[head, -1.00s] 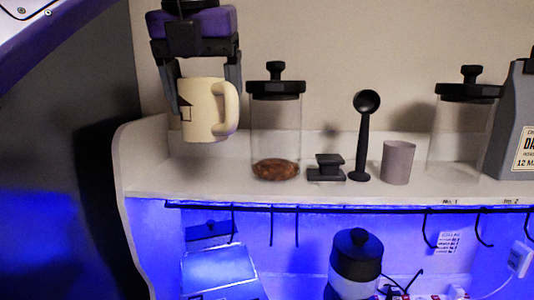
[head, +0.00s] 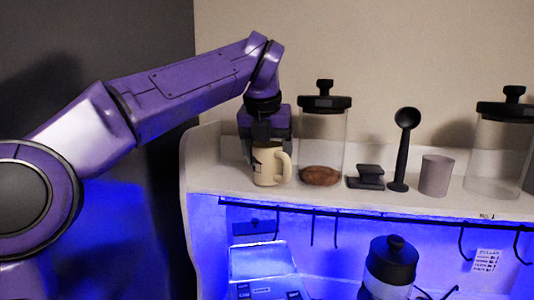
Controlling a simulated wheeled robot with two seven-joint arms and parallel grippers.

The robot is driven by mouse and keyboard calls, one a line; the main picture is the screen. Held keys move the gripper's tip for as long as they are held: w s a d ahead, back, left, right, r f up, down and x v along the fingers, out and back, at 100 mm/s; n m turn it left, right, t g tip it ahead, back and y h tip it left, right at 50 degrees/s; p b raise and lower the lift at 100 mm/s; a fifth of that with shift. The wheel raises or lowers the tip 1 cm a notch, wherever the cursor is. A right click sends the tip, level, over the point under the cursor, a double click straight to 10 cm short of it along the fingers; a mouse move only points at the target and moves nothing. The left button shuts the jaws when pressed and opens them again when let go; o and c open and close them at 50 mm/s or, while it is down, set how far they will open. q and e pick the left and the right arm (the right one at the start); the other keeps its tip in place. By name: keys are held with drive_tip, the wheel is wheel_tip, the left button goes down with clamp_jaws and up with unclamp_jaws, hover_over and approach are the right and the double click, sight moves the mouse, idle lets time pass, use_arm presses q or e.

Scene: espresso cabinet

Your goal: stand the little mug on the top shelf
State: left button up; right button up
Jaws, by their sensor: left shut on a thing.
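The little mug (head: 267,167) is cream with a dark mark, its handle facing right. It is upright at the left end of the white top shelf (head: 225,179), left of a glass jar. Its base appears at shelf level; I cannot tell for sure whether it touches. My left gripper (head: 265,148) points down over the mug from above and is shut on it, with its fingers hiding part of the mug's upper side. My right gripper is not in view.
A black-lidded jar (head: 323,150) with brown contents stands close right of the mug. Further right are a black tamper (head: 366,177), a black scoop (head: 403,150), a grey cup (head: 436,175) and another jar (head: 499,150). A hook rail (head: 350,209) runs below the shelf edge.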

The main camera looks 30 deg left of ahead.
sight(266, 152)
use_arm(q)
drive_tip(key=shift+w+f, duration=0.45)
drive_tip(key=shift+w, duration=0.4)
drive_tip(key=o, duration=0.9)
drive_tip(key=shift+w+a+f, duration=0.1)
drive_tip(key=shift+w, duration=0.2)
drive_tip(key=shift+s+r, duration=0.3)
drive_tip(key=shift+s, duration=0.3)
drive_tip(key=v, duration=1.1)
drive_tip(key=shift+r, duration=0.35)
